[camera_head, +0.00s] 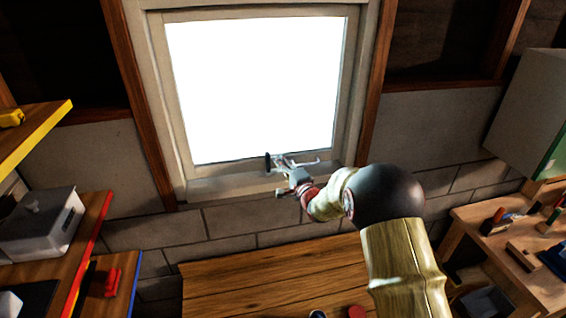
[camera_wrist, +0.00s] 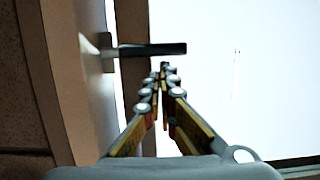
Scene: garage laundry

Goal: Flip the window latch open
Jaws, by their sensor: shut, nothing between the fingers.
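The window (camera_head: 255,85) has a pale frame and bright glass. Its latch shows as a small dark upright handle (camera_head: 268,162) at the bottom of the frame. In the wrist view the dark latch handle (camera_wrist: 150,50) juts from a light mount on the frame across the bright pane. My gripper (camera_head: 279,162) is at the lower window frame, just right of the handle. In the wrist view my gripper (camera_wrist: 165,70) has its fingertips together and empty, close to the handle's side. I cannot tell whether they touch it.
A wooden table (camera_head: 270,275) stands below the window. Shelves with a grey bin (camera_head: 40,222) are at left. A workbench (camera_head: 520,240) with tools and a grey cabinet (camera_head: 530,115) are at right. The wall around the sill is clear.

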